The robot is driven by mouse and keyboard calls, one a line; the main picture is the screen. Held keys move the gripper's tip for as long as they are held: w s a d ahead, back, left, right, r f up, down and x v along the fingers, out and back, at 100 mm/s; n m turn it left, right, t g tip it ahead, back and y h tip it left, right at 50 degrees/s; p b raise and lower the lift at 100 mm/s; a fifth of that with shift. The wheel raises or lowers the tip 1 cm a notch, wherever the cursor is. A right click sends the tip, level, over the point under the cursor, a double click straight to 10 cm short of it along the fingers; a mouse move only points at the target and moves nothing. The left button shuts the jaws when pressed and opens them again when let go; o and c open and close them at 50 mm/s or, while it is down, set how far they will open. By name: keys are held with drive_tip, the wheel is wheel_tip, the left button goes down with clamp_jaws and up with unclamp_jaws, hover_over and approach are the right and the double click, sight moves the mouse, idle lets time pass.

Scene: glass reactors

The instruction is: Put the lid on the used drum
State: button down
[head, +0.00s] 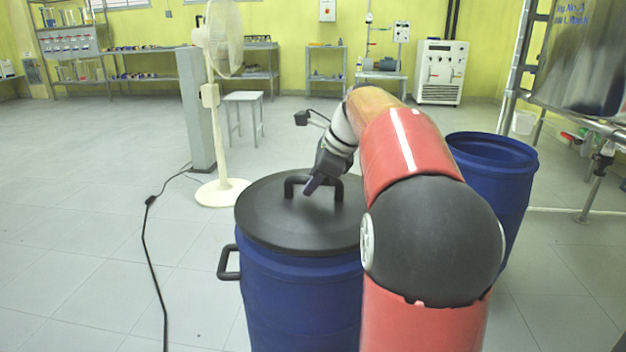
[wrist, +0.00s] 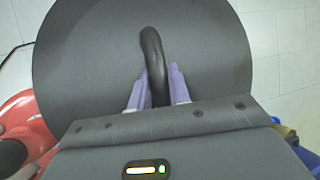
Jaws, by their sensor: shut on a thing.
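A round dark grey lid (head: 268,222) with a black arched handle (head: 291,184) is at the top of a blue drum (head: 295,300) in front of me. It looks level and covers the drum's mouth; I cannot tell whether it rests fully on the rim. My gripper (head: 314,184) is shut on the lid's handle. In the wrist view my gripper's pale purple fingers (wrist: 156,88) are on both sides of the handle (wrist: 152,48), with the lid (wrist: 85,55) behind. A second blue drum (head: 512,178) stands open at the right, partly hidden by my arm.
A white pedestal fan (head: 221,190) and a grey pillar (head: 196,110) stand behind the left of the lidded drum. A black cable (head: 150,260) lies on the floor at left. A metal frame (head: 515,70) stands at right. The left floor is mostly clear.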

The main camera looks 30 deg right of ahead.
drive_tip(key=shift+s+f, duration=0.1)
drive_tip(key=shift+f, duration=0.55)
drive_tip(key=c, duration=1.2)
unclamp_jaws()
drive_tip(key=shift+c, duration=0.2)
drive_tip(key=p+v, duration=0.2)
drive_tip(key=v, duration=0.6)
drive_tip(key=shift+w+r, duration=0.2)
